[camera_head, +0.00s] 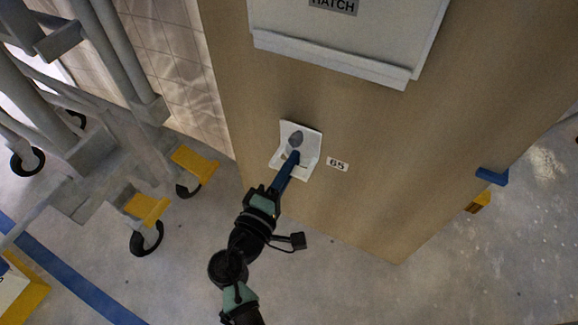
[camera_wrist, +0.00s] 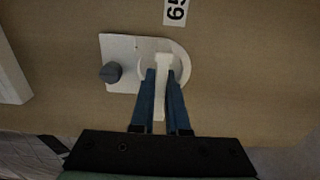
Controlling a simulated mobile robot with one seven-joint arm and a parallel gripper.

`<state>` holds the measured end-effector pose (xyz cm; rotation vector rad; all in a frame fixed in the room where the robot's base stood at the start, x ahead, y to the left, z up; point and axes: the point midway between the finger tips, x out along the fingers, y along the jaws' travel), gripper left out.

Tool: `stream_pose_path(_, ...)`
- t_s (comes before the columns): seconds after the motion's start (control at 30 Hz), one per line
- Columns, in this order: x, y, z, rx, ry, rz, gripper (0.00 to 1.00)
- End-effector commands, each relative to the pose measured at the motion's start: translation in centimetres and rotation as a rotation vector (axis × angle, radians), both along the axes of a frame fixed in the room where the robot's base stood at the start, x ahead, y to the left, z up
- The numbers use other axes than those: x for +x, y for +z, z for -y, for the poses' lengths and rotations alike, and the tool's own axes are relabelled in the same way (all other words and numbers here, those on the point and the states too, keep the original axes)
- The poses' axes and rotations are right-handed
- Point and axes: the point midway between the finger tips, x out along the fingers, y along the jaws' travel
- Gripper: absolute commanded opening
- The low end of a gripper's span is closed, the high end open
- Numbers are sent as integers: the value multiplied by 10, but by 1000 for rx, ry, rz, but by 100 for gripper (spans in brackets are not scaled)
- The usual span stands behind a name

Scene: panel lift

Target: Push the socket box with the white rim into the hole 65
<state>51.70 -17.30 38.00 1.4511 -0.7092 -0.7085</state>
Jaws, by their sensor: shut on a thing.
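The white-rimmed piece (camera_head: 311,143), which I take for the socket box, is at the wooden panel beside the label 65 (camera_head: 337,164). In the wrist view it shows as a white plate (camera_wrist: 119,50) with a dark grey knob and a rounded white edge on the right. My gripper (camera_head: 293,157) reaches it from below. In the wrist view its two blue fingers (camera_wrist: 163,78) are shut on a narrow white bar in front of the rounded part. The hole itself is hidden, and I cannot tell how deep the piece sits.
A white hatch (camera_head: 345,40) with a protruding lower ledge is above on the panel. A blue bracket (camera_head: 492,176) sticks out at the panel's right edge. A grey wheeled frame (camera_head: 95,150) with yellow parts stands at left. Floor below the panel is mostly clear.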

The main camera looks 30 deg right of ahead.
Motion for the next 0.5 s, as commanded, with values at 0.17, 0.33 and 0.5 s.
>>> stream_pose_path(0.17, 0, 0, 0, 0, 0, 0, 0)
stream_pose_path(0.33, 1, 0, 1, 0, 0, 1, 0)
stream_pose_path(0.5, 3, 0, 4, 0, 0, 1, 0)
